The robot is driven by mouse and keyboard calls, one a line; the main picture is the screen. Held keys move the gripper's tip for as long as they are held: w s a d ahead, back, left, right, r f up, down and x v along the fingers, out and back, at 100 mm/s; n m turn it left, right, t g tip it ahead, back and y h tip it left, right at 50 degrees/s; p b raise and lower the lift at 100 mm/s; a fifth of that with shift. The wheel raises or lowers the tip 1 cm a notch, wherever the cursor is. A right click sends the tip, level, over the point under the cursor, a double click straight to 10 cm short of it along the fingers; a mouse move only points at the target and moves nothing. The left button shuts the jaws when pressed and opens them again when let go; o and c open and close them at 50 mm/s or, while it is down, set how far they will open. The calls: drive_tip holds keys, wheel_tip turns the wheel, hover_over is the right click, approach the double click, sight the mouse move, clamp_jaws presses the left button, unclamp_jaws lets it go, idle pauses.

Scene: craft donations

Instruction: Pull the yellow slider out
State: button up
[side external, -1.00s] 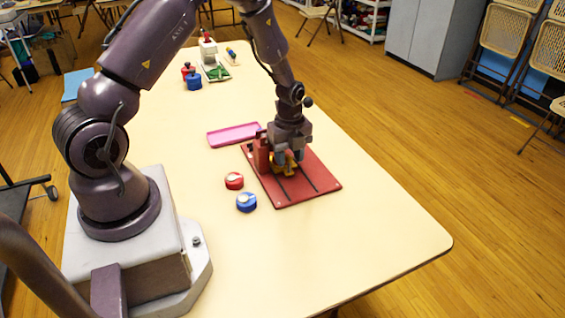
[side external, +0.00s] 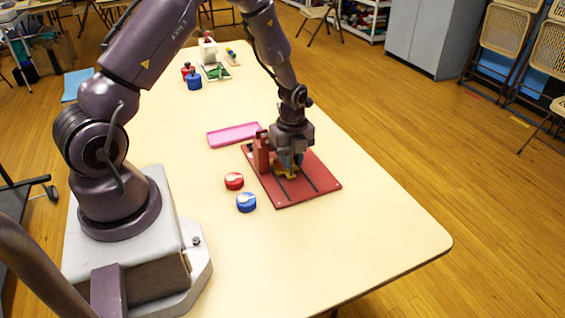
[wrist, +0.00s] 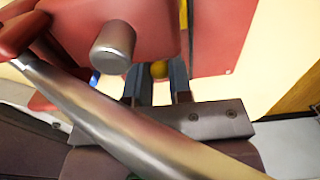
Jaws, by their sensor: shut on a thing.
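The yellow slider (side external: 287,174) sits on the red board (side external: 310,194) with dark slots, in front of an upright red block (side external: 262,153). My gripper (side external: 290,163) points down over the board and is shut on the yellow slider. In the wrist view, a small yellow part (wrist: 159,69) shows between my two fingers (wrist: 157,85). A red body with a grey metal knob (wrist: 112,47) and a metal bar (wrist: 120,118) cover much of that view. The rest of the slider is hidden there.
A pink tray (side external: 234,135) lies behind the board. A red round piece (side external: 234,181) and a blue round piece (side external: 246,202) stand left of it. More craft items (side external: 208,66) stand at the far end. The table's right side (side external: 380,225) is clear.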

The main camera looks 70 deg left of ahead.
drive_tip(key=shift+d, duration=4.3)
drive_tip(key=o, duration=0.8)
drive_tip(key=shift+c, duration=0.2)
wheel_tip(320, 180, up, 8)
drive_tip(key=shift+f, duration=0.25)
